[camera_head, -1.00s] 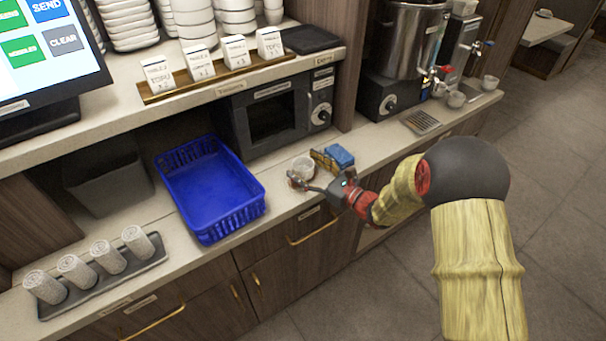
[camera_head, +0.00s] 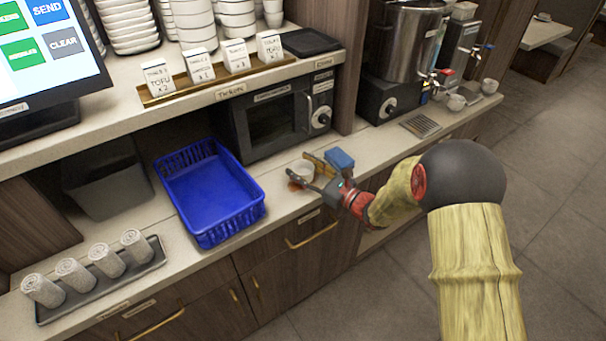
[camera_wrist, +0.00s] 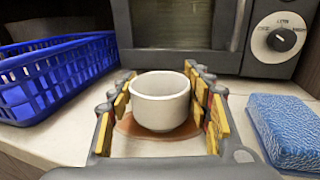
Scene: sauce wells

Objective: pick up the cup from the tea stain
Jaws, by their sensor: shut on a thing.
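The white cup (camera_wrist: 160,101) stands upright between the yellow-padded fingers of my gripper (camera_wrist: 162,105) in the wrist view, and the fingers are shut on its sides. In the head view the cup (camera_head: 301,170) is at the end of my gripper (camera_head: 316,172), near the counter's front edge. The brown tea stain (camera_wrist: 133,127) shows on the counter below and around the cup; a bit of the stain (camera_head: 293,186) also shows in the head view. Whether the cup's base touches the counter is hard to tell.
A blue basket (camera_head: 250,206) stands left of the cup. A microwave (camera_head: 272,118) is behind it. A blue sponge (camera_wrist: 285,132) lies just right of my gripper. A tray (camera_head: 150,266) of rolled towels is far left. Several cups stand by the urns (camera_head: 411,45).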

